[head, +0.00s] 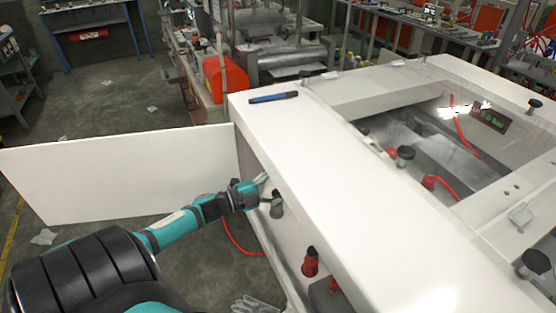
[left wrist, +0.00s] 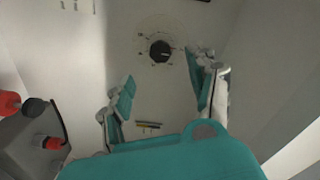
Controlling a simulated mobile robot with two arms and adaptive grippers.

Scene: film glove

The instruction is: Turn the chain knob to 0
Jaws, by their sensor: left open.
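In the left wrist view, a black round knob (left wrist: 160,50) sits on a pale panel, with a ring of small dial marks around it. The marks are too small to read, so I cannot tell its setting. My left gripper (left wrist: 163,86) is open, with one teal finger on either side below the knob; nothing is held between them. In the head view my left gripper (head: 266,188) reaches in at the white machine's open left side. There the machine's edge and my gripper hide the dial. My right gripper is not in view.
The white machine (head: 330,180) has an open white door (head: 120,176) at left. A blue marker (head: 273,97) lies on its top. Red-and-black connectors (head: 310,262) stand nearer the camera on the same side; a red hose (head: 238,243) hangs below my gripper.

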